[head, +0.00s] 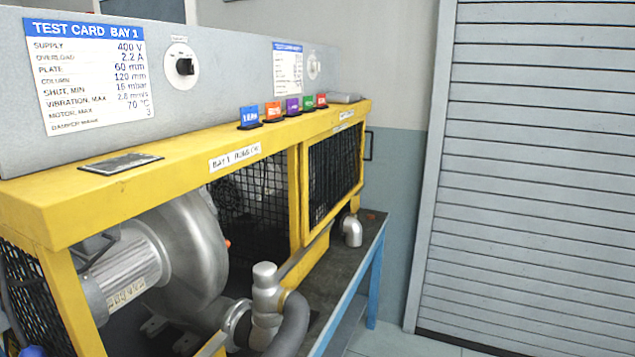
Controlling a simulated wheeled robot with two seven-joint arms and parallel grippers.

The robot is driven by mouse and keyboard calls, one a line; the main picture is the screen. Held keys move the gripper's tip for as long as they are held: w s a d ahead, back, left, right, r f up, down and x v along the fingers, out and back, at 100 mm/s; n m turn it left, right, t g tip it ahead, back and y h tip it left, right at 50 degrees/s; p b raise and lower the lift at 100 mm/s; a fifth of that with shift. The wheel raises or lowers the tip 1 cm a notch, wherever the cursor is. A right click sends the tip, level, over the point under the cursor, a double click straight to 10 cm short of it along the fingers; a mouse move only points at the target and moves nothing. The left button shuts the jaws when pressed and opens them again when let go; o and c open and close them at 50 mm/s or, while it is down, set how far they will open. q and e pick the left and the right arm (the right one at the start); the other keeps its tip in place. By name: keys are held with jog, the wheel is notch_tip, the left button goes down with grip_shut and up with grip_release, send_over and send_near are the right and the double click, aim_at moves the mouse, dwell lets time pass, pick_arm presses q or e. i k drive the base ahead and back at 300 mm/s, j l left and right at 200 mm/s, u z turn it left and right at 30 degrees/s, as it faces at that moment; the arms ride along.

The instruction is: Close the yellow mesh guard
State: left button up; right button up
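The yellow mesh guard (335,172) is a yellow-framed panel of black mesh at the right part of the yellow bench enclosure. The front of the left bay has no mesh across it, and the grey blower (205,245) and its ribbed motor (130,265) show through the opening. Dark mesh (250,205) also shows deeper inside, behind the blower. Whether the framed panel slides or hinges cannot be told. Neither of my grippers is in view.
A grey pipe fitting (266,295) and hose (290,325) stick out in front of the opening. A metal elbow (352,231) stands near the bench's right end. Small coloured tags (292,106) stand on the yellow top rail. Floor is clear before the roller shutter (535,180).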

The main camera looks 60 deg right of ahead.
aim_at(307, 237)
jog(key=z, duration=2.25)
jog(key=i+u, duration=0.1)
jog(key=u, duration=0.3)
jog(key=i+l+u, duration=0.1)
jog(key=u, duration=0.25)
jog(key=i+l+u, duration=0.3)
jog(key=l, duration=0.35)
jog(key=i+l+u, duration=0.15)
jog(key=l, duration=0.25)
jog(key=i+l+u, duration=0.3)
jog(key=l, duration=0.45)
jog(key=i, duration=0.05)
